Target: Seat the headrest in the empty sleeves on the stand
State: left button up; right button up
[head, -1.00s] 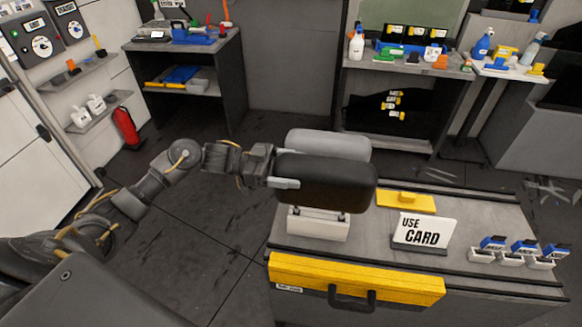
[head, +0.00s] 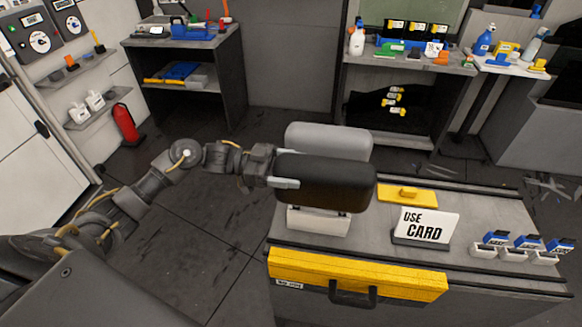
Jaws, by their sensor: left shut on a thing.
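A black headrest (head: 325,184) is in the middle of the head view, above and in front of part of the white stand (head: 317,222) on the workbench. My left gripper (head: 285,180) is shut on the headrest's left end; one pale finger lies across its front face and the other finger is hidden. A grey headrest (head: 328,140) stands upright behind the black one. The black headrest's underside is close to the stand's top. Short dark post parts show there, but I cannot tell whether they are in the sleeves. My right gripper is not in view.
On the bench are a yellow block (head: 407,194), a "USE CARD" sign (head: 427,226) and small blue-and-white holders (head: 527,245) at the right. A yellow case with a dark handle (head: 355,276) is at the front edge. Floor is clear left of the bench.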

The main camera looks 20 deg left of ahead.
pick_arm(q)
jog(key=shift+f+b, duration=0.4)
jog(key=shift+f, duration=0.2)
jog(key=o, duration=1.4)
jog(key=shift+f, duration=0.1)
jog(key=shift+a+f, duration=0.1)
jog(key=shift+a, duration=0.25)
jog(key=b+v, duration=0.4)
jog(key=v, duration=0.6)
jog(key=shift+b, duration=0.3)
jog(key=shift+s, duration=0.1)
